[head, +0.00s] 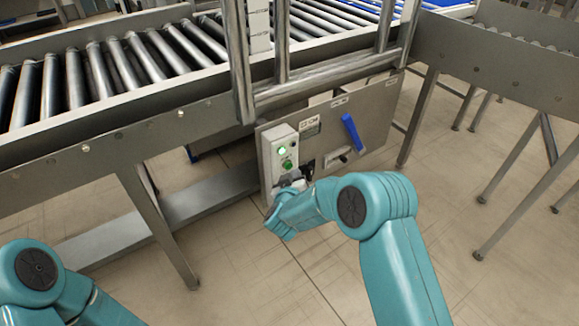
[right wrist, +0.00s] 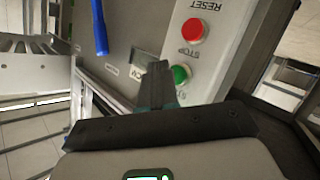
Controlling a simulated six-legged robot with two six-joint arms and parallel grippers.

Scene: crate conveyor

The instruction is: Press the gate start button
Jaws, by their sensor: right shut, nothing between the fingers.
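The pale control box (head: 279,143) is mounted on the steel panel under the conveyor. The right wrist view shows the box upside down, with the green button (right wrist: 181,74), a red button (right wrist: 193,31), and STOP and RESET lettering. My right gripper (right wrist: 157,70) is shut and empty, its fingertips close beside the green button; I cannot tell whether they touch. In the head view the right gripper (head: 304,171) partly covers the box's lower part. My left gripper is out of view.
A blue handle (head: 352,132) sticks out on the panel (head: 378,112) to the right of the box. The roller conveyor (head: 130,62) and its steel posts rise above. A conveyor leg (head: 158,225) stands to the left. The tiled floor in front is clear.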

